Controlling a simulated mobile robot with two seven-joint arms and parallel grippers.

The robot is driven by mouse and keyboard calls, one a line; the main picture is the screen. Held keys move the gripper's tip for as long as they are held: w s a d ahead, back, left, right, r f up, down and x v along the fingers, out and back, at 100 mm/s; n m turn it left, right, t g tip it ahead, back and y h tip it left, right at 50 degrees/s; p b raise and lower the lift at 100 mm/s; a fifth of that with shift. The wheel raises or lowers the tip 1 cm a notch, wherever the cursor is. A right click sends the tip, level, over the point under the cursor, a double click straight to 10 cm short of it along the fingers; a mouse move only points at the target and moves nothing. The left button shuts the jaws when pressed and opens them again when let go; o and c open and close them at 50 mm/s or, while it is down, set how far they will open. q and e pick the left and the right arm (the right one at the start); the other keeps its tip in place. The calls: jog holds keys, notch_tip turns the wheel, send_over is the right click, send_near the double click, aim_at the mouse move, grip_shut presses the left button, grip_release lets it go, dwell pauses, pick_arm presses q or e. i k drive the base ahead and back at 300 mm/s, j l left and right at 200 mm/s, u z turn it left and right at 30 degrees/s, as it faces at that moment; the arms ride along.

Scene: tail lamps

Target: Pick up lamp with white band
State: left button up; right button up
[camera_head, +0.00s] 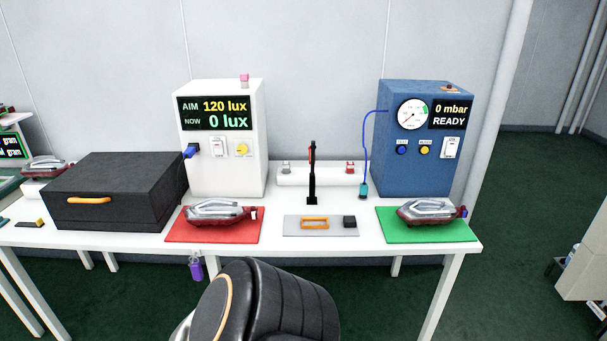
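A tail lamp (214,213) with a clear top and dark red base lies on the red mat (190,234). A small white patch, possibly a band, shows at its right end. A similar lamp (430,213) lies on the green mat (400,236), with a small blue-purple part at its right end. A third lamp (45,168) lies at the far left, behind the black box. Neither of my grippers is in view.
A black box (110,190) with an orange handle, a white lux tester (225,160) and a blue pressure tester (425,165) stand on the white table. Between the mats are a grey plate (295,231) and an upright black stand (312,180). My dark body part fills the bottom middle.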

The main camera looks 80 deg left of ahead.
aim_at(211, 211)
jog(key=l+u, duration=0.1)
jog(key=u, duration=3.05)
